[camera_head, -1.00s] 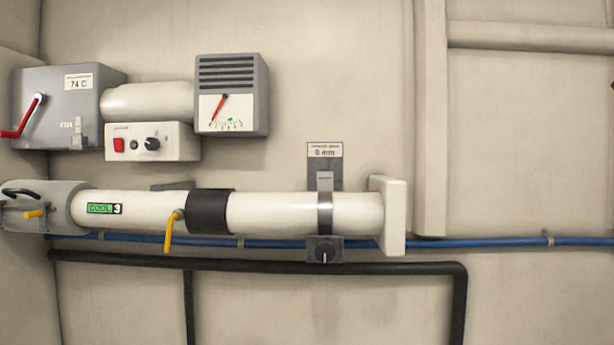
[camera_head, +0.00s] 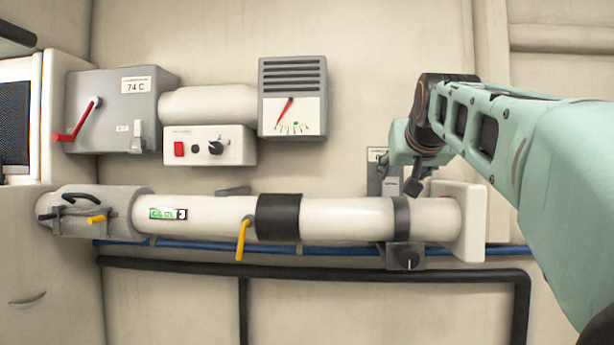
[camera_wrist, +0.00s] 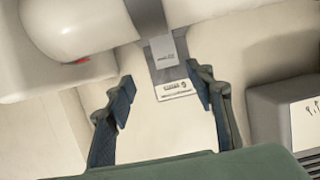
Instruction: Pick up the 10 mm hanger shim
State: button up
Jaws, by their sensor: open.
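A small light grey plate with fine print, which looks like the hanger shim (camera_wrist: 163,50), sits on the grey hanger bracket (camera_wrist: 148,18) above the white pipe. In the head view the shim (camera_head: 391,187) is partly behind my gripper (camera_head: 410,168). In the wrist view my gripper (camera_wrist: 161,82) is open and empty, its blue-padded fingers on either side of the bracket's label (camera_wrist: 176,89). The shim lies just beyond the fingertips, roughly between their lines. I cannot tell the remaining depth. The shim's thickness marking is too small to read.
The white pipe (camera_head: 340,218) runs along the wall, with a dark knob block (camera_head: 405,257) under the hanger and a white end flange (camera_head: 472,222) at right. A vented gauge box (camera_head: 292,98) is at upper left of the gripper. A blue line and black hose run below.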

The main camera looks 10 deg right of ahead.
aim_at(391, 188)
jog(key=shift+w+a+f, duration=0.1)
jog(key=shift+a+f, duration=0.25)
jog(key=shift+a, duration=0.1)
jog(key=shift+w+f, duration=0.15)
jog(key=shift+w, duration=0.05)
jog(key=p+x, duration=0.1)
jog(key=x, duration=0.9)
jog(key=shift+w, duration=0.1)
jog(key=shift+c, duration=0.6)
jog(key=c, duration=1.2)
jog(key=shift+r+p, duration=4.65)
jog(key=shift+r, duration=0.1)
